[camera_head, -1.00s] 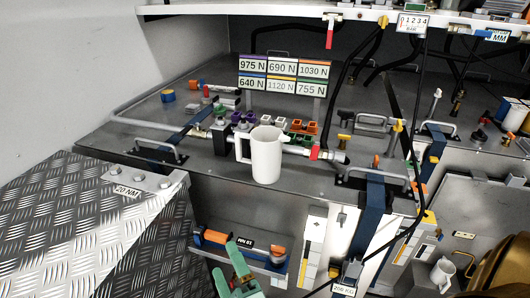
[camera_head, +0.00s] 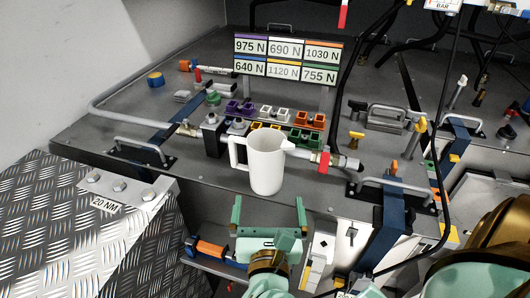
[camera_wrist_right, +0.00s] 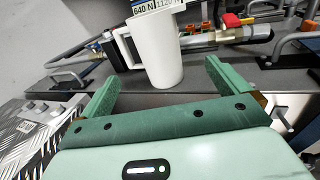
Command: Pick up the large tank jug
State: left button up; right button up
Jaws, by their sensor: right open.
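The white jug (camera_head: 265,165) stands upright on the grey tank top near its front edge. Its handle is on its left side. My right gripper (camera_head: 268,214) is open and empty, just in front of and below the jug in the head view. In the right wrist view, the jug (camera_wrist_right: 155,45) is beyond the open green fingers (camera_wrist_right: 160,76), roughly centred between them and apart from both. My left gripper is not in view.
A row of coloured blocks (camera_head: 275,122) and a red-handled valve (camera_head: 323,161) are close behind and right of the jug. Force labels (camera_head: 287,58) stand farther back. A blue strap (camera_head: 388,215) is to the right, and a chequered metal step (camera_head: 60,215) to the left.

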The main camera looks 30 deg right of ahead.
aim_at(268, 170)
jog(key=x, duration=0.2)
jog(key=p+x, duration=0.1)
jog(key=x, duration=0.2)
jog(key=shift+w+d+r, duration=0.2)
jog(key=shift+w+r, duration=0.1)
jog(key=shift+r, duration=0.05)
jog(key=p+x, duration=0.1)
jog(key=x, duration=0.3)
jog(key=shift+w+f, duration=0.2)
jog(key=shift+w+d, duration=0.15)
jog(key=shift+w, duration=0.05)
jog(key=p+x, duration=0.1)
jog(key=x, duration=0.4)
jog(key=shift+w+a+r+p, duration=0.15)
jog(key=shift+a+p, duration=0.1)
jog(key=shift+p, duration=0.15)
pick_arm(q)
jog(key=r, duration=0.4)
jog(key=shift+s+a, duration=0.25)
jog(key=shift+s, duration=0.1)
pick_arm(e)
jog(key=c, duration=0.4)
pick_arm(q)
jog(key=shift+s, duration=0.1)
pick_arm(e)
jog(key=c, duration=0.7)
